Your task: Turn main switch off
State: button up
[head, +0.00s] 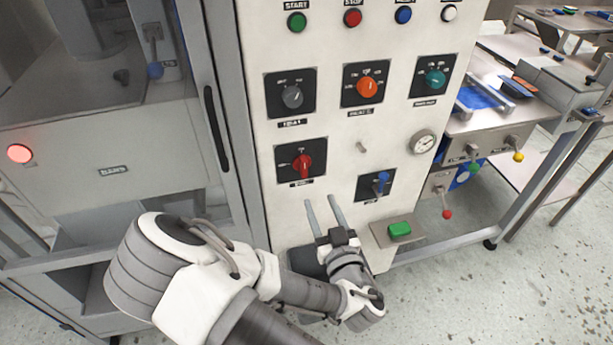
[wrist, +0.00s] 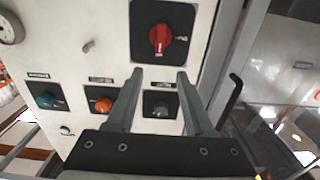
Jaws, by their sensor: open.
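A red rotary knob (head: 303,163) sits on a black square plate at the lower left of the white panel. Its label is too small to read, so I cannot confirm it is the main switch. The knob's grip looks roughly upright. In the wrist view the red knob (wrist: 160,38) is near the top, just beyond the fingertips. My gripper (head: 322,200) is open and empty, with its two fingers spread, below and right of the red knob in the head view. In the wrist view my gripper (wrist: 159,75) is apart from the knob.
Grey (head: 291,97), orange (head: 367,87) and teal (head: 435,78) rotary knobs sit higher on the panel. A blue-handled lever (head: 381,182), a gauge (head: 423,142) and a green button (head: 400,229) are to the right. A glazed cabinet with a frame post (head: 208,100) adjoins on the left.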

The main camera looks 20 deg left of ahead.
aim_at(305, 164)
jog(key=b+x, duration=0.5)
jog(key=x, duration=0.7)
jog(key=shift+w+a, duration=0.1)
jog(key=shift+w, duration=0.3)
grip_shut()
